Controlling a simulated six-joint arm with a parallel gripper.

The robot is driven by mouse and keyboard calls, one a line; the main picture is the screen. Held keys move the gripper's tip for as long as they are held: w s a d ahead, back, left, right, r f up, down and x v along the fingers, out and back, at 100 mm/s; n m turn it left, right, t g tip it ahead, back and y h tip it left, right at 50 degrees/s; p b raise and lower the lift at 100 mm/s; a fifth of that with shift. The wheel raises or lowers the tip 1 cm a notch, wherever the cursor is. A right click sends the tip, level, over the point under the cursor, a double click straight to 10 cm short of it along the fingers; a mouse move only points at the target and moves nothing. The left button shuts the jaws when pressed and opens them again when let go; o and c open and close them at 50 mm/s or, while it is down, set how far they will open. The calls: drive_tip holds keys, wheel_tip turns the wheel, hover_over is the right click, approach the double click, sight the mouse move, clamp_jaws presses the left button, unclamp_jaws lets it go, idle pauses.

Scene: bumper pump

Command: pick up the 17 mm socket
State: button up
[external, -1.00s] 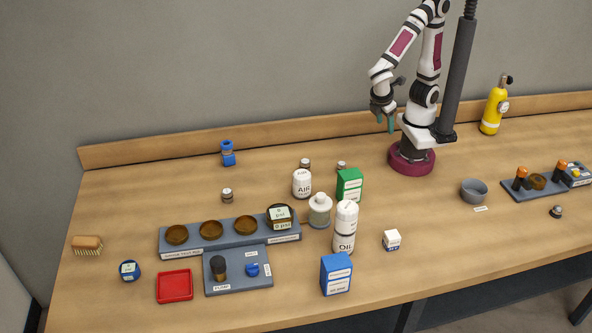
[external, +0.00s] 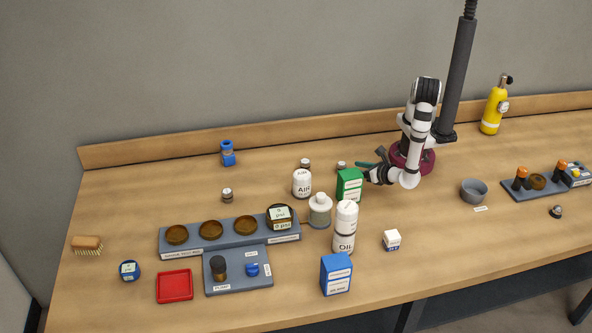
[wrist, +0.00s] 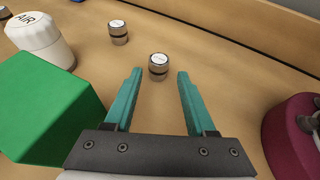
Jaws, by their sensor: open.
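My gripper (external: 360,165) is low over the bench behind the green box, with its teal fingers pointing left. In the wrist view the gripper (wrist: 160,76) is open and empty. A small dark-banded socket with a pale labelled top (wrist: 158,66) stands upright just ahead, lined up with the gap between the fingertips. It shows in the external view (external: 341,166) just left of the fingers. A second similar socket (wrist: 118,32) stands farther off to the left, also in the external view (external: 305,163). Their size labels are too small to read, so I cannot tell which is 17 mm.
The green box (wrist: 45,108) is close on the left of my gripper, with the white AIR bottle (wrist: 40,38) beyond it. Another small socket-like piece (external: 227,195) stands farther left. The wooden back ledge (external: 300,138) runs behind. Bench around the nearer socket is clear.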

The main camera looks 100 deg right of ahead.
sight(344, 165)
drive_tip(key=x, duration=0.4)
drive_tip(key=shift+w+d+r, duration=0.1)
drive_tip(key=shift+w+d, duration=0.05)
drive_tip(key=shift+w, duration=0.1)
clamp_jaws()
